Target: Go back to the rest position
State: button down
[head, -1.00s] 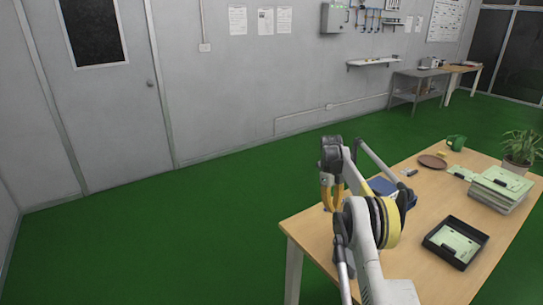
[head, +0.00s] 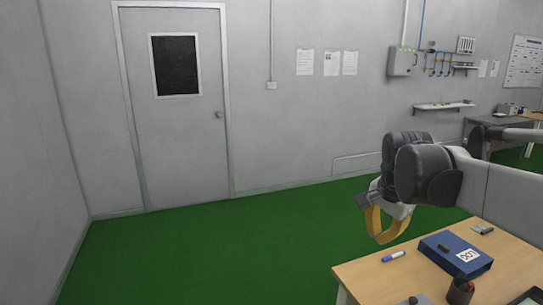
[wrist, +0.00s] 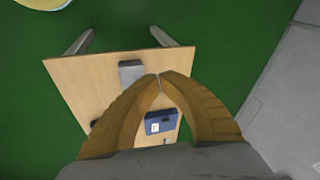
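My gripper (head: 384,238) is raised in the air off the table's back left corner in the head view, its yellow fingers pointing down. In the wrist view its two fingertips (wrist: 160,77) meet, with nothing visible between them. My arm reaches in from the right in the head view. The wooden table (head: 375,280) lies below and to the right of the gripper. The fingers are apart from the table and everything on it.
A grey block (wrist: 130,72) shows in the wrist view. The green floor (head: 220,255) left of the table is clear, up to the wall with the door (head: 180,130).

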jog(key=s+a+f+n+t, duration=0.1)
jog(key=s+a+f+n, duration=0.1)
jog(key=s+n, duration=0.2)
jog(key=s+a+f+n+t, duration=0.1)
jog(key=s+a+f+n, duration=0.1)
jog(key=s, duration=0.7)
jog(key=s+a+f+n+t, duration=0.1)
jog(key=s+a+f+n, duration=0.1)
jog(key=s+f+n, duration=0.2)
jog(key=s+n, duration=0.1)
jog(key=s, duration=0.2)
jog(key=shift+s+a+f+n+y+b, duration=0.2)
jog(key=shift+a+n+y+b, duration=0.1)
jog(key=shift+n+y+b, duration=0.1)
